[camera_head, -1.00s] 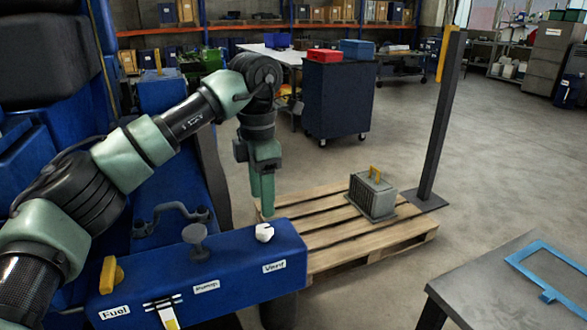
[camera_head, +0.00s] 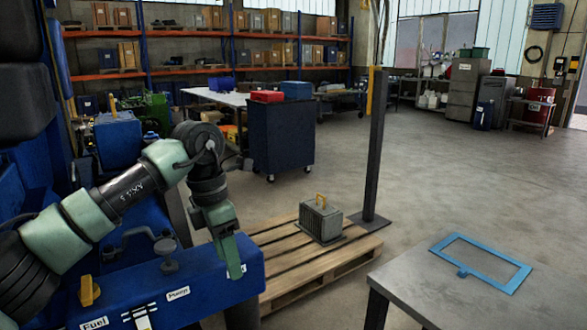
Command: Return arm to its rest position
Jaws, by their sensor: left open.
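My left arm comes in from the left, bent at the elbow, with its gripper (camera_head: 234,268) pointing down. The gripper is open and I see nothing held in it. Its fingers overlap the right end of the blue box (camera_head: 215,283) in the picture; I cannot tell whether they touch it. The box bears labels reading Fuel and Pump, a yellow handle (camera_head: 89,291) and a grey knob (camera_head: 166,252). The white knob and the Vent label are not visible. My right gripper is not in view.
A wooden pallet (camera_head: 290,265) holds a grey finned block (camera_head: 320,222) with a yellow handle. A dark post (camera_head: 375,150) stands beside it. A grey table (camera_head: 420,290) with a blue frame (camera_head: 500,279) is at the lower right. The floor beyond is open.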

